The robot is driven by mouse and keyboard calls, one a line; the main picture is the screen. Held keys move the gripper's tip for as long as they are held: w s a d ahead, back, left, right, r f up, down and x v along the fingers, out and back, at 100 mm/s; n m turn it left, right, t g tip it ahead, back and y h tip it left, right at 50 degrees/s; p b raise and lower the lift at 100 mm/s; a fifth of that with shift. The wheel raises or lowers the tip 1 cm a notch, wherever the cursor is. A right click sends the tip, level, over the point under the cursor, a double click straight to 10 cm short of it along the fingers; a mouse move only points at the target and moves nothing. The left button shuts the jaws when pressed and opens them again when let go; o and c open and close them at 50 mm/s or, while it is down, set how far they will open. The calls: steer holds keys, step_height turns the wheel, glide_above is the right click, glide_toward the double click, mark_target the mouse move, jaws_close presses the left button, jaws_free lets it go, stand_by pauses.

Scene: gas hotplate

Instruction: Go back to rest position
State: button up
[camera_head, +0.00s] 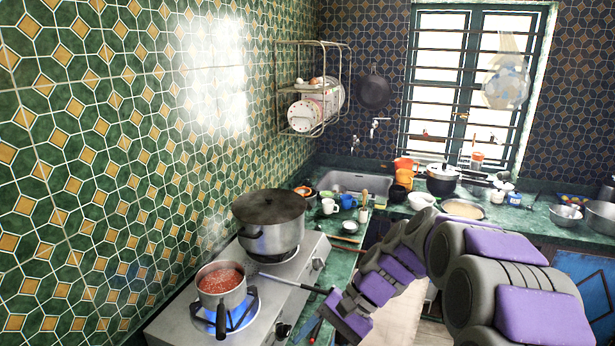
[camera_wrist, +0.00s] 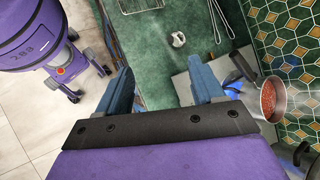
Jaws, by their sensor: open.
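My gripper (camera_wrist: 160,85) shows in the wrist view with its two blue fingers spread apart and nothing between them. In the head view my arm reaches from the lower right toward the front of the hotplate (camera_head: 178,318); its fingertips are hard to make out there. A small saucepan (camera_head: 221,299) with red bubbling contents stands on the near burner over a blue flame (camera_head: 246,304). The saucepan (camera_wrist: 271,101) is to the right of my fingers in the wrist view, apart from them. A large lidded pot (camera_head: 270,222) stands on the rear burner.
The green counter (camera_wrist: 150,72) lies below my gripper, with a small white object (camera_wrist: 178,39) on it. Mugs, bowls and pots crowd the counter by the sink (camera_head: 352,182). A wire rack (camera_head: 312,90) hangs on the wall.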

steer(key=s+d+n+t+h, duration=0.1)
steer(key=s+d+h, duration=0.3)
steer(key=s, duration=0.9)
steer(key=s+d+f+n+t+h, duration=0.1)
steer(key=s+d+n+h, duration=0.3)
steer(key=s+d, duration=0.4)
steer(key=s, duration=0.5)
steer(key=shift+s, duration=0.3)
steer(key=shift+a+f, duration=0.1)
